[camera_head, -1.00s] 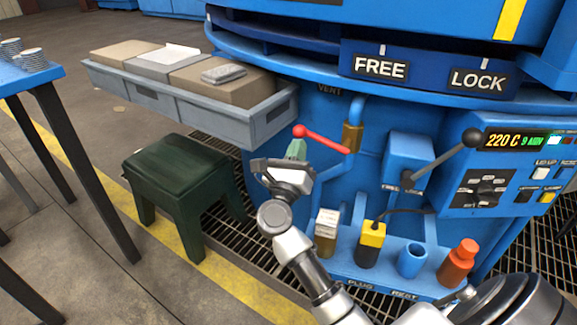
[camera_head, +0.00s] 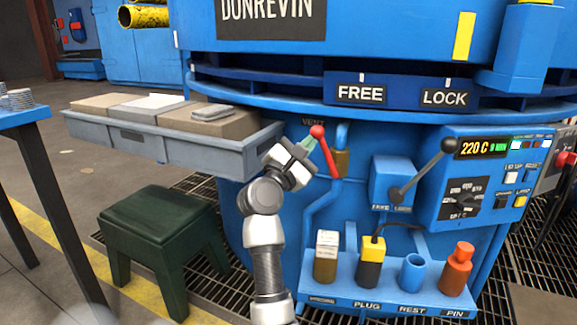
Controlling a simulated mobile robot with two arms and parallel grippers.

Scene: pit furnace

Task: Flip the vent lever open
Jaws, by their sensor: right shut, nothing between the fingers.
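The vent lever (camera_head: 327,155) is a red bar with a round red knob. It stands steeply, knob up and leaning slightly left, on the brass fitting and blue pipe of the furnace, below the dark VENT label (camera_head: 313,122). My right gripper (camera_head: 309,144) is shut and empty. Its greenish fingertips are just left of the knob and upper bar; I cannot tell whether they touch. The gripper body covers part of the furnace wall behind it. My left gripper is not in view.
A grey tray ledge (camera_head: 150,140) with blocks juts out at left, above a dark green stool (camera_head: 160,230). A shelf (camera_head: 390,300) with several holders sits below right. A black-knobbed lever (camera_head: 425,170) and control panel (camera_head: 480,185) are further right.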

